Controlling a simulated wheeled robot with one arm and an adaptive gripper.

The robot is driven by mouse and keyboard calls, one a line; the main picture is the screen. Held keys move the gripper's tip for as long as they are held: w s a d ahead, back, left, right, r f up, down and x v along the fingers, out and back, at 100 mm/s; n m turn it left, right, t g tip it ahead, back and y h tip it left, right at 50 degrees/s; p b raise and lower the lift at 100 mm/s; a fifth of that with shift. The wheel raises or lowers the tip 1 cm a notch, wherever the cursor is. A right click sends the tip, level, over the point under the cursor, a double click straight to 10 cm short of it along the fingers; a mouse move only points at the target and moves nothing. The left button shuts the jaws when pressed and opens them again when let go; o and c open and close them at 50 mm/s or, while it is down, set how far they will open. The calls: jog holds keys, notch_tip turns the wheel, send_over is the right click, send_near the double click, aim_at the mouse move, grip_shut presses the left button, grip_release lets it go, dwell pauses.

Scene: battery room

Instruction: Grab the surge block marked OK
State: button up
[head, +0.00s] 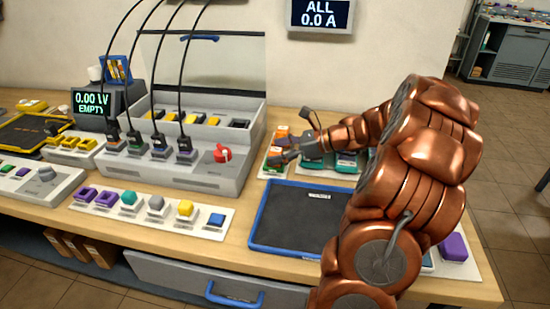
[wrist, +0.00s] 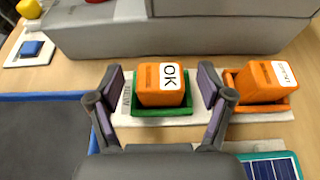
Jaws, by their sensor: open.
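The surge block marked OK (wrist: 160,84) is orange with a white label and sits in a green tray (wrist: 181,107) in the wrist view. My gripper (wrist: 163,92) is open, with one finger on each side of this block. A second orange block (wrist: 262,82) with a small white label sits in an orange tray (wrist: 287,103) to the right, outside the right finger. In the head view my gripper (head: 297,136) is over the orange blocks beside the grey machine, partly hiding them.
A grey machine (head: 200,170) with cables and a red knob stands left of the gripper. A blue-rimmed dark mat (head: 290,240) lies in front. Teal items (head: 348,160) lie behind my arm. A row of coloured blocks (head: 156,207) is at the front left.

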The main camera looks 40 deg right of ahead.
jog(key=shift+w+a+f, duration=0.2)
jog(key=shift+w+a, duration=0.05)
jog(key=shift+w, duration=0.1)
jog(key=shift+c, duration=0.3)
jog(key=c, duration=1.2)
